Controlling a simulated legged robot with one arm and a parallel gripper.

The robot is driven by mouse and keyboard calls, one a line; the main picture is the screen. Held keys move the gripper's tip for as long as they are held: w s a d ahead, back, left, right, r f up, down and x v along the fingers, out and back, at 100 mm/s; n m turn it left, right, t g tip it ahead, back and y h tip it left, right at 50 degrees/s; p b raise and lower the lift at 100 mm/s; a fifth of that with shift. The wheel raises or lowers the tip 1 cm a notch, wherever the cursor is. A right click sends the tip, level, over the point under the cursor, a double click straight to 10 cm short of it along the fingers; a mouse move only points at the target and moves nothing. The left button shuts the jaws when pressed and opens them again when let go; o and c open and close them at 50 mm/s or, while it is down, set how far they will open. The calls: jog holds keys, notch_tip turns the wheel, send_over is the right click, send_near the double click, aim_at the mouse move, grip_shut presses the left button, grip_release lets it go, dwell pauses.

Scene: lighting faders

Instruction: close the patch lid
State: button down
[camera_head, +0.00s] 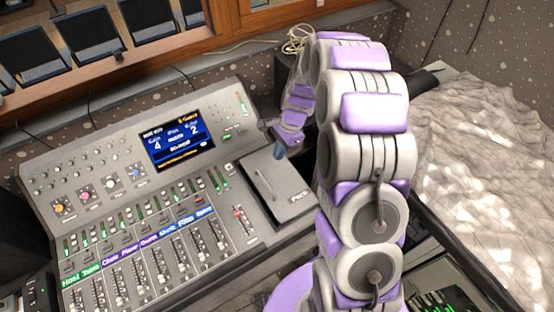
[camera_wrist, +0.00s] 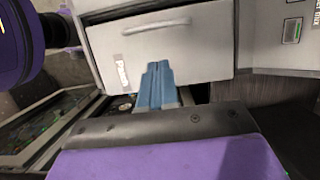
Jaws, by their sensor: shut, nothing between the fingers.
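The patch lid (camera_head: 278,190) is a grey panel at the right end of the mixing console, with a slim bar handle and a white "Patch" label. It lies down, roughly in line with the console top; I cannot tell if it is fully flush. In the wrist view the lid (camera_wrist: 160,52) fills the upper middle, with a dark gap by its near edge. My gripper (camera_head: 279,152) is at the lid's far edge. In the wrist view its blue fingers (camera_wrist: 157,85) are together and empty, overlapping the lid's edge; contact is unclear.
The mixing console (camera_head: 120,190) has several faders, coloured knobs and a lit screen (camera_head: 178,140). Dark tablets or monitors (camera_head: 90,35) stand behind it at the upper left. A coiled cable (camera_head: 297,38) lies at the back. A crumpled pale sheet (camera_head: 485,150) covers the right side.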

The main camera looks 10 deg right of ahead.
jog(key=y+b, duration=0.2)
jog(key=b, duration=0.6)
send_near(272, 183)
jog(key=f+b, duration=0.1)
jog(key=f, duration=0.3)
jog(key=shift+w+a+b, duration=0.15)
jog(key=shift+a+b, duration=0.1)
jog(key=shift+b, duration=0.15)
jog(key=a, duration=0.1)
jog(key=s+a, duration=0.1)
jog(key=shift+a+r+b, duration=0.3)
jog(key=shift+r+b, duration=0.05)
jog(key=shift+b, duration=0.05)
jog(key=shift+a, duration=0.55)
jog(key=shift+s+r, duration=0.1)
